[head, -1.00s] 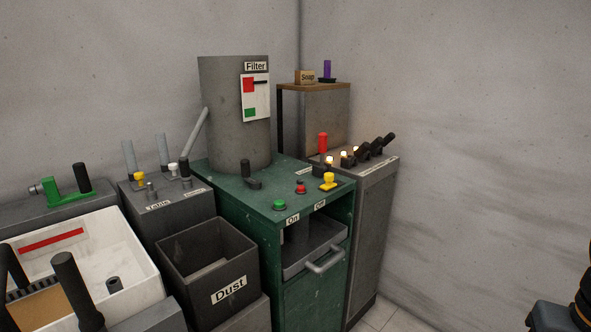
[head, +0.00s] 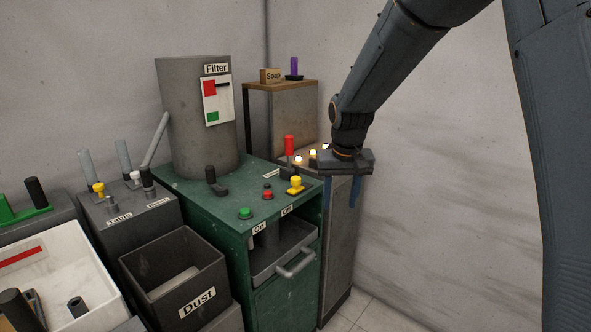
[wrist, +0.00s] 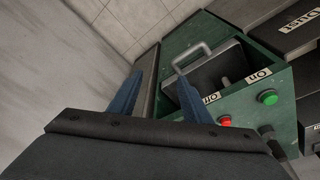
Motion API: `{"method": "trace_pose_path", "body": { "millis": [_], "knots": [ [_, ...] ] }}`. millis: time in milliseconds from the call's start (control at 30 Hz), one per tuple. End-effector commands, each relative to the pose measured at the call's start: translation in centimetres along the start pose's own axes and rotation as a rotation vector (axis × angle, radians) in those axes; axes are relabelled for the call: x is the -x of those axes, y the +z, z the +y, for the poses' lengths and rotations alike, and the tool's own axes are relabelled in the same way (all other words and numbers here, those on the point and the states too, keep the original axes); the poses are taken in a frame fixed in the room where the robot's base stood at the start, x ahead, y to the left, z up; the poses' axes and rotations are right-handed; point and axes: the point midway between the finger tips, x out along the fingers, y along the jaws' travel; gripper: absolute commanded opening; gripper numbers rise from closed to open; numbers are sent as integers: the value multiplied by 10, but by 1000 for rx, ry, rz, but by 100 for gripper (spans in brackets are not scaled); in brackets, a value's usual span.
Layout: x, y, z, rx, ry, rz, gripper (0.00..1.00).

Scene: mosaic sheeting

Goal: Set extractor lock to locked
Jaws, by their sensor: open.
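The extractor (head: 175,190) is a green cabinet with a grey filter cylinder (head: 195,120) on top. Its top carries a green button (head: 245,213), a red button (head: 267,195), a yellow knob (head: 295,186) and a black lever (head: 212,181). No label reading "lock" is legible, so I cannot tell which part is the lock. My gripper (head: 341,190) is open and empty, fingers down, right of the yellow knob and apart from it. In the wrist view, its blue fingers (wrist: 160,85) show beside the cabinet's red button (wrist: 224,120); the yellow knob is not visible there.
A grey cabinet with lit switches (head: 313,153) and a red handle (head: 289,146) stands behind my gripper, partly hidden. A drawer handle (head: 296,263) juts from the green cabinet. The Dust bin (head: 172,262) stands left. Bare floor lies right of the cabinets.

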Motion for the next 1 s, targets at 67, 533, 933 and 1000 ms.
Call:
{"method": "trace_pose_path", "body": {
  "millis": [67, 533, 933, 1000],
  "knots": [
    [8, -48, -31, 18, -6, 43, 44],
    [14, -153, -105, 37, -26, 158, 44],
    [-40, -161, -105, 35, -26, 158, 44],
    [-46, -163, -106, 36, -26, 160, 44]
  ]
}}
